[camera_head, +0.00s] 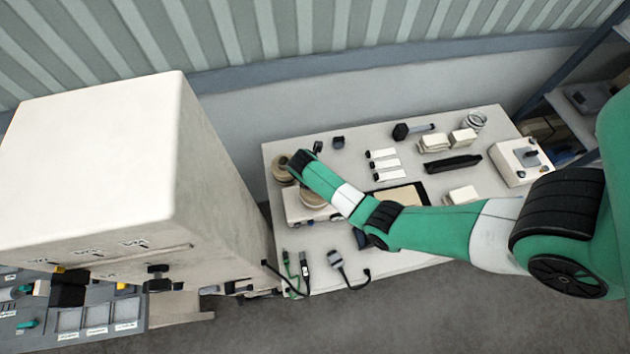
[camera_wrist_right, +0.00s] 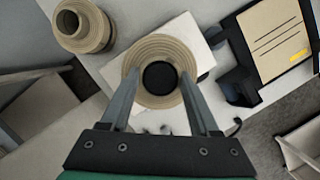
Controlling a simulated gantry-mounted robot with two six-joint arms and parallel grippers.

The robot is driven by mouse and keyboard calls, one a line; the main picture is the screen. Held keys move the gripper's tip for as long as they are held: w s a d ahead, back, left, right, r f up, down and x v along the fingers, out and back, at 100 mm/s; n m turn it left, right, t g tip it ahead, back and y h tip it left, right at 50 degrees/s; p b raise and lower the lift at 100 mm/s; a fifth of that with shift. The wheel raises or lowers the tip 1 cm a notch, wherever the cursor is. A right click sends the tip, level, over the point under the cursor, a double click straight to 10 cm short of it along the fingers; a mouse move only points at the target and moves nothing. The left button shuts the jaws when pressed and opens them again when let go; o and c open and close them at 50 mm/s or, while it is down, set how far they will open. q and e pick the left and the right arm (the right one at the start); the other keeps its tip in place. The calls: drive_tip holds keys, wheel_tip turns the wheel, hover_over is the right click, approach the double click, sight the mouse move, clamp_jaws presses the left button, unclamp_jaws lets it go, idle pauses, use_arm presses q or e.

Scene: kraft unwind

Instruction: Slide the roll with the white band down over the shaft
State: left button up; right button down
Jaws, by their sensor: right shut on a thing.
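A tan kraft roll (camera_wrist_right: 160,52) is between the two fingers of my right gripper (camera_wrist_right: 160,80), which is shut on it. A dark round centre shows in this roll; I cannot tell whether it is the shaft's top or the open core. The roll is over a white box-like base (camera_wrist_right: 187,32); any gap beneath it is hidden. In the head view, this roll (camera_head: 312,199) shows partly behind my right arm. A second tan roll (camera_wrist_right: 84,27) stands on the table beside the base. I cannot make out a white band on either roll. My left gripper is out of view.
The table (camera_head: 280,245) carries white labels (camera_head: 383,164), a black tool (camera_head: 453,164), a white control box (camera_head: 520,160) and cables (camera_head: 345,268). A large cream cabinet (camera_head: 95,165) stands at the left. A tan pad (camera_wrist_right: 272,40) lies right of the base.

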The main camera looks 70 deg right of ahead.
drive_tip(key=shift+f, duration=0.2)
idle(0.4)
drive_tip(key=shift+c, duration=0.2)
unclamp_jaws()
drive_tip(key=p+v, duration=0.1)
drive_tip(key=v, duration=1)
drive_tip(key=shift+r+p, duration=0.3)
drive_tip(key=shift+a, duration=0.1)
